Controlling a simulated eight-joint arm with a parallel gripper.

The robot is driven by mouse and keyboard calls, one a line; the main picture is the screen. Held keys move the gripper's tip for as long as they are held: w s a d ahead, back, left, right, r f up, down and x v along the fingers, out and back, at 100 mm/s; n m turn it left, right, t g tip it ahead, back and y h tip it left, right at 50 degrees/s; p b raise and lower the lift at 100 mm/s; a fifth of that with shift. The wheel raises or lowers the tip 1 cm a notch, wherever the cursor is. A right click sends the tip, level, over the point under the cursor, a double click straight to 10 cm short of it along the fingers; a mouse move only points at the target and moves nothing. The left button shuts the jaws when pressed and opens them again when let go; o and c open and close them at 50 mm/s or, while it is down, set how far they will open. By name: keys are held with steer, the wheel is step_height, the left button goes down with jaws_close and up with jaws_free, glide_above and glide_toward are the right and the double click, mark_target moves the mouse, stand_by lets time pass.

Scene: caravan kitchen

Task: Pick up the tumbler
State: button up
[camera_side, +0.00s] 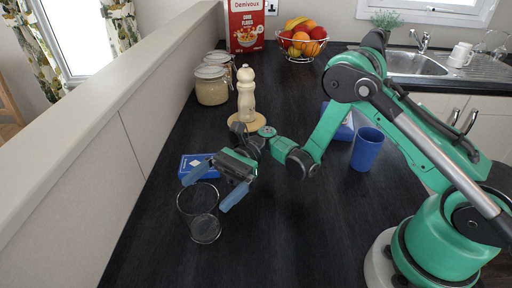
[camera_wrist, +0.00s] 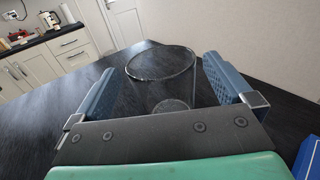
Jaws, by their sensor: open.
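A clear glass tumbler (camera_side: 199,213) stands upright on the dark worktop, toward the front left in the side view. It also shows in the wrist view (camera_wrist: 162,78), between and just beyond my gripper's fingers. My gripper (camera_side: 212,191) has its two blue fingers spread apart, low behind the tumbler in the side view. In the wrist view, my gripper (camera_wrist: 160,88) has one finger on each side of the glass, with a gap to each. Nothing is held.
A blue box (camera_side: 192,164) lies just behind my gripper. A blue cup (camera_side: 367,149) stands at the right. A pepper mill (camera_side: 246,95) on a wooden board, glass jars (camera_side: 212,86), a cereal box (camera_side: 246,25) and a fruit basket (camera_side: 301,46) stand farther back. A low wall (camera_side: 150,95) edges the left.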

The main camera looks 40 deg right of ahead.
mark_target(198, 199)
steer(key=shift+s+a, duration=0.2)
steer(key=shift+a, duration=0.6)
steer(key=shift+s+a, duration=0.15)
steer(key=shift+a, duration=0.65)
jaws_close()
